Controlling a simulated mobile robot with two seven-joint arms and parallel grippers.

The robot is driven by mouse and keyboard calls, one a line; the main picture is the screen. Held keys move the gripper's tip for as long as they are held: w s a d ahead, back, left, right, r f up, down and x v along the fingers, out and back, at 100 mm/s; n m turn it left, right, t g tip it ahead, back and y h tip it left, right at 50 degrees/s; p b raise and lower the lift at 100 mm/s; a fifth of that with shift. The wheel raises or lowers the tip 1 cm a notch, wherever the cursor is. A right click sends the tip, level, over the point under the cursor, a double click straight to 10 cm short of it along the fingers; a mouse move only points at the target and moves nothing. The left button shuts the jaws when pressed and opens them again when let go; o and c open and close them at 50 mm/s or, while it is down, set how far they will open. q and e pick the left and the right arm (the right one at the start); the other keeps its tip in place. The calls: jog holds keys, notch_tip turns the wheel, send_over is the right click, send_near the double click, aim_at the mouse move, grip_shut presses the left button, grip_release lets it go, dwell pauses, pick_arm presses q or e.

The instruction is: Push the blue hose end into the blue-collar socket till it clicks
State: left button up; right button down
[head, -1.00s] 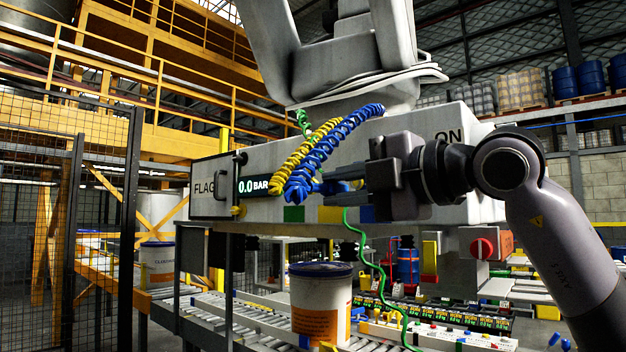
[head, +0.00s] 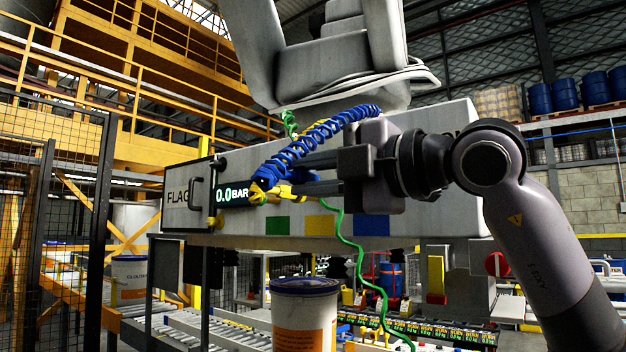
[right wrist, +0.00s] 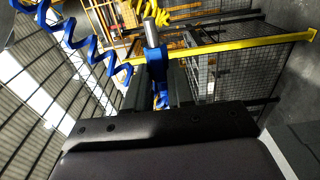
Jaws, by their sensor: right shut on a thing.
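My right gripper (head: 286,178) is shut on the blue hose end (right wrist: 152,58), in front of the panel. In the right wrist view, the end sits between the two dark fingers (right wrist: 155,85), its bare metal tip (right wrist: 152,13) pointing away from the gripper. The coiled blue hose (head: 315,140) runs up and right from the gripper in the head view. A blue square (head: 371,225) marks the panel's lower face, beside yellow and green squares. I cannot make out the blue-collar socket. My left gripper is not in view.
The panel display (head: 232,194) reads 0.0 BAR. A yellow hose piece (head: 287,192) shows close by the fingers. A green hose (head: 350,240) hangs below the panel. A pail (head: 304,315) stands below on the rollers. A mesh fence (head: 60,220) stands at left.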

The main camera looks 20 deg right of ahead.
jog(key=shift+w+d+p, duration=0.35)
jog(key=shift+w+d, duration=0.55)
jog(key=shift+d, duration=0.25)
jog(key=shift+w+d+p, duration=0.3)
jog(key=shift+w+d, duration=0.6)
jog(key=shift+d, duration=0.25)
jog(key=shift+w+d, duration=0.1)
dwell(0.5)
jog(key=shift+w+d, duration=0.2)
jog(key=shift+d, duration=0.1)
jog(key=shift+w+d+p, duration=0.4)
jog(key=shift+w+d, duration=0.3)
jog(key=shift+d, duration=0.2)
jog(key=c, duration=0.9)
grip_release()
